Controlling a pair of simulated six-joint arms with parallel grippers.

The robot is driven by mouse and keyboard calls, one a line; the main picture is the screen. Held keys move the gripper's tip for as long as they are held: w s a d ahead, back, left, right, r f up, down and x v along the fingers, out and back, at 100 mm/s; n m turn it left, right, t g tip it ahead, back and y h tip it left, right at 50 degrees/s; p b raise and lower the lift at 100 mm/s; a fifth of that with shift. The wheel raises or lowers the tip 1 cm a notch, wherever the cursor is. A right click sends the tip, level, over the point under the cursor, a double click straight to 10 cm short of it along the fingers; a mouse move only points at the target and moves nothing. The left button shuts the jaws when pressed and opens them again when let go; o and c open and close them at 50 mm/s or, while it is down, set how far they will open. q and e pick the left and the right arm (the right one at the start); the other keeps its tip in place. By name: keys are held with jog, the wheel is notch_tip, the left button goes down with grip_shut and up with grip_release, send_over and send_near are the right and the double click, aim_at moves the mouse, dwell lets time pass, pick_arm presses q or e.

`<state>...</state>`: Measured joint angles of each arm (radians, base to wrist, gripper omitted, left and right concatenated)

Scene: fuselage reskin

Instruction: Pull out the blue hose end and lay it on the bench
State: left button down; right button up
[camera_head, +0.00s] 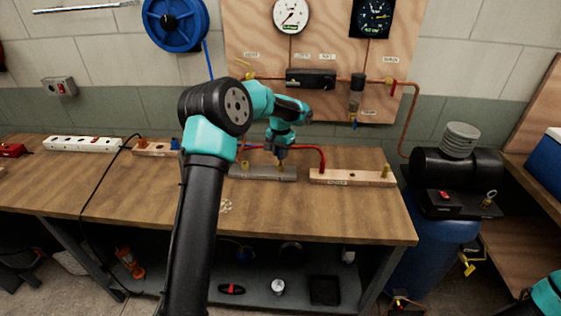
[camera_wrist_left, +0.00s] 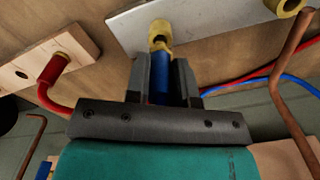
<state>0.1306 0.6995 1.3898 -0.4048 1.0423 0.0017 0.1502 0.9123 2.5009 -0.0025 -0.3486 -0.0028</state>
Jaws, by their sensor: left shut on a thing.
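My left gripper (camera_head: 281,158) is over the grey metal block (camera_head: 262,173) on the bench (camera_head: 300,213). In the left wrist view its two fingers (camera_wrist_left: 161,72) are shut on the blue hose end (camera_wrist_left: 160,85). A brass fitting (camera_wrist_left: 160,34) shows just beyond the fingertips, against the pale block (camera_wrist_left: 207,22). I cannot tell whether the hose end is still seated in the fitting. The blue hose end is too small to make out in the head view. My right gripper is out of view.
A wooden block (camera_head: 350,178) with a red hose (camera_head: 322,158) stands right of the grey block. A power strip (camera_head: 82,144) and another wooden block (camera_head: 154,149) lie to the left. The bench front is largely clear. A black compressor (camera_head: 455,168) stands beyond the right edge.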

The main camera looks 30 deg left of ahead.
pick_arm(q)
jog(key=shift+r, duration=0.2)
dwell(0.3)
jog(key=shift+r, duration=1.4)
